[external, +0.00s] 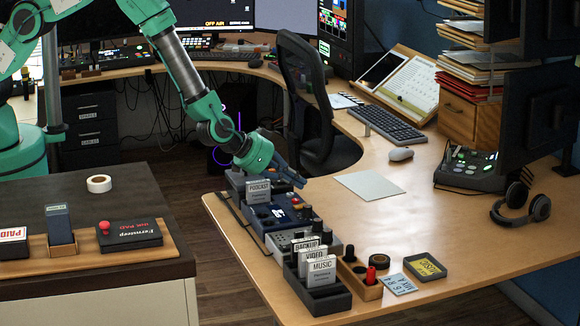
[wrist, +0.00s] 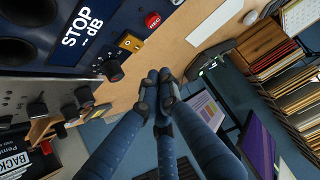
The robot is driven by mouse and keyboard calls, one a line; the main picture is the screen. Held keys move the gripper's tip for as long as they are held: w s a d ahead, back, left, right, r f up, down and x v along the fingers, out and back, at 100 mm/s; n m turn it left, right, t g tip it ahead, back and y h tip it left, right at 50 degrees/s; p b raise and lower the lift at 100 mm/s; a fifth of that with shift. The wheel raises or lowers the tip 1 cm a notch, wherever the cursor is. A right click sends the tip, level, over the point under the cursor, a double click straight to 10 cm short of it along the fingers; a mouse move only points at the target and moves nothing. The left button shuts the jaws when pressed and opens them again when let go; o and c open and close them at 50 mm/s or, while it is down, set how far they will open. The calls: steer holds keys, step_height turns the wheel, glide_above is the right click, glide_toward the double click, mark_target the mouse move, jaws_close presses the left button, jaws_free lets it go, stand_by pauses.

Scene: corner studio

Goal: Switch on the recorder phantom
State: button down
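The recorder (external: 279,214) is a dark blue box on the wooden desk, in front of the PODCAST holder. In the wrist view its panel (wrist: 100,12) fills the upper left. Its display (wrist: 80,35) reads "STOP -- dB". A small orange-yellow switch (wrist: 131,42), a red REC button (wrist: 153,20) and a black knob (wrist: 113,70) sit along its edge. The switch's label and position are too small to read. My gripper (wrist: 156,82) has its dark fingertips together, empty, close by the panel's edge. In the external view my gripper (external: 296,179) hovers just behind and above the recorder.
A grey mixer (external: 287,241) with knobs and a black holder of cards (external: 322,300) stand in front of the recorder. A PODCAST card (external: 258,192) stands beside it. A blank sheet (external: 369,186) lies to the right, with open desk around it. Headphones (external: 520,204) lie farther right.

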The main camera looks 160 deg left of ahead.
mark_target(300, 204)
steer(key=shift+a+f+b, duration=0.2)
steer(key=shift+f+b, duration=0.05)
steer(key=shift+f, duration=0.75)
steer(key=shift+a+f+b, duration=0.15)
steer(key=shift+f+b, duration=0.05)
steer(key=shift+f, duration=0.8)
steer(key=shift+f, duration=0.1)
steer(key=shift+a+f, duration=0.15)
steer(key=shift+f, duration=0.05)
steer(key=shift+a+p, duration=0.1)
steer(key=shift+p, duration=0.2)
steer(key=shift+a+r, duration=0.1)
steer(key=shift+a, duration=0.55)
steer(key=shift+r+p, duration=0.1)
steer(key=shift+p, duration=0.2)
